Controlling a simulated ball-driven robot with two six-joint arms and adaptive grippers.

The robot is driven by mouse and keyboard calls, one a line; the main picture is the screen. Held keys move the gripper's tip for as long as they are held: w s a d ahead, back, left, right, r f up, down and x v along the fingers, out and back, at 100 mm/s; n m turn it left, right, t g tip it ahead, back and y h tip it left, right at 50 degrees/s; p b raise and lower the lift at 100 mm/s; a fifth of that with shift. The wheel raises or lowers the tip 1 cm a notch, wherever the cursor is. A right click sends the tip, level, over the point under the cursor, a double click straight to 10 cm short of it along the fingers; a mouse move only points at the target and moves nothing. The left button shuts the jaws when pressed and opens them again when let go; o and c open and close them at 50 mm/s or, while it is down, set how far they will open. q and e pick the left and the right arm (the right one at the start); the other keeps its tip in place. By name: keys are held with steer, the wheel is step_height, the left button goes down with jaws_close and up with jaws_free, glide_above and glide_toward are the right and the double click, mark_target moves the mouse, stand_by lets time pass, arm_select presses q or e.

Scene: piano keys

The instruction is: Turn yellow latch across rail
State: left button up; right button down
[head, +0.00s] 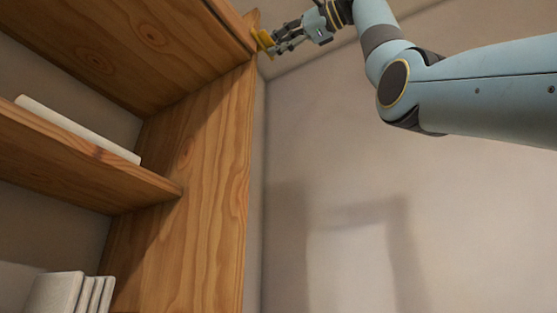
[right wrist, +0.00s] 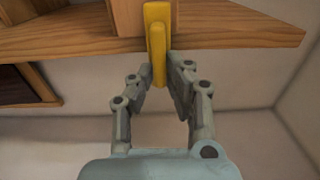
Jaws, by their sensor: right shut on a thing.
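The yellow latch (head: 264,39) sits at the top right edge of the wooden unit in the head view. In the right wrist view the yellow latch (right wrist: 157,45) is a long bar that crosses the wooden rail (right wrist: 230,25) and reaches past its near edge. My right gripper (head: 279,43) comes in from the right and is at the latch. In the right wrist view my right gripper (right wrist: 160,78) is shut on the latch's near end, a finger on each side. My left gripper is in neither view.
A wooden shelf (head: 60,150) holds a white flat object (head: 75,128). White upright items (head: 70,293) stand lower left. The unit's side panel (head: 205,180) runs down beside a bare wall (head: 400,230). The room right of the unit, below my arm, is free.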

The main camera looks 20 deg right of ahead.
steer(key=c, duration=1.3)
jaws_free()
steer(key=shift+w+a, duration=0.1)
steer(key=shift+c, duration=0.2)
steer(key=v, duration=1.2)
steer(key=shift+w+f, duration=0.1)
